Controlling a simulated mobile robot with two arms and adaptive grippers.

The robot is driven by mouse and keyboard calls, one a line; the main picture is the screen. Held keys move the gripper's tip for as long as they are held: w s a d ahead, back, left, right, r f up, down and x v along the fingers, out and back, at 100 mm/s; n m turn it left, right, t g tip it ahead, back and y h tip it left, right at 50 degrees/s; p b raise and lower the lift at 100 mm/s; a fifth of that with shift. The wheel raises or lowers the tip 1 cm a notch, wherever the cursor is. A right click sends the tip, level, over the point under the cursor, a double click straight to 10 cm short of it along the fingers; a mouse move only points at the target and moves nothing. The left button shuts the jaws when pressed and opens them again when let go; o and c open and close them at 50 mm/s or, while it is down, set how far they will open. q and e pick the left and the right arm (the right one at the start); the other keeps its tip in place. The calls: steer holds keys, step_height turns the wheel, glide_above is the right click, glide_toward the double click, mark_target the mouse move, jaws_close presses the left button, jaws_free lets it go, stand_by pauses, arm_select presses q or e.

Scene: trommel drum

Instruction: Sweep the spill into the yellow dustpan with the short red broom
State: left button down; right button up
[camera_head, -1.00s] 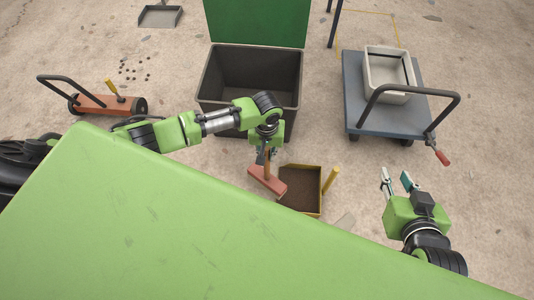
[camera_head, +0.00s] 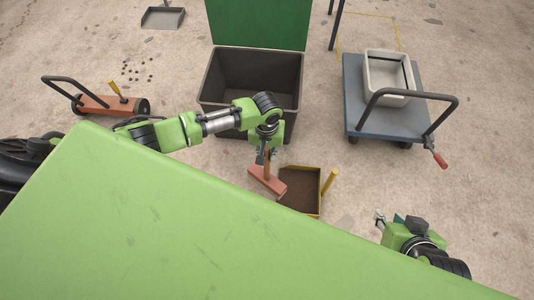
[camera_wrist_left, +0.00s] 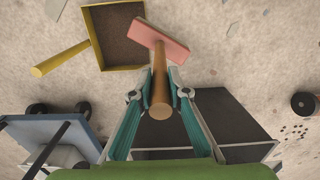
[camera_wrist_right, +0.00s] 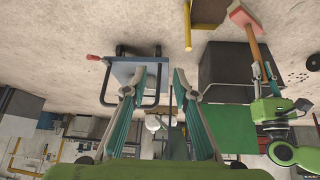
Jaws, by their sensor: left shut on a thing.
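The short red broom (camera_head: 267,181) hangs from my left gripper (camera_head: 266,156), which is shut on its wooden handle. In the left wrist view the handle (camera_wrist_left: 160,97) lies between the fingers (camera_wrist_left: 156,92) and the red head (camera_wrist_left: 161,34) points away. The yellow dustpan (camera_head: 329,182) lies just right of the broom head, on the floor; its inside looks brown, and I cannot tell whether that is spilled material. The broom head overlaps its left edge in the head view. My right gripper (camera_head: 379,219) is right of the dustpan; its fingers (camera_wrist_right: 157,80) are apart and empty.
A dark bin (camera_head: 252,110) with a green lid stands behind the broom. A blue cart (camera_head: 385,122) with a grey tray is at right. A red sweeper (camera_head: 105,104), dark bits (camera_head: 138,72) and a grey dustpan (camera_head: 163,18) are at left. A green surface (camera_head: 190,220) fills the front.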

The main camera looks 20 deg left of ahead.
steer(key=s+d+f+g+p, duration=0.1)
steer(key=s+d+f+g, duration=0.1)
steer(key=s, duration=0.5)
steer(key=shift+d+g+h, duration=0.25)
steer(key=shift+g+h, duration=0.15)
steer(key=shift+g, duration=0.2)
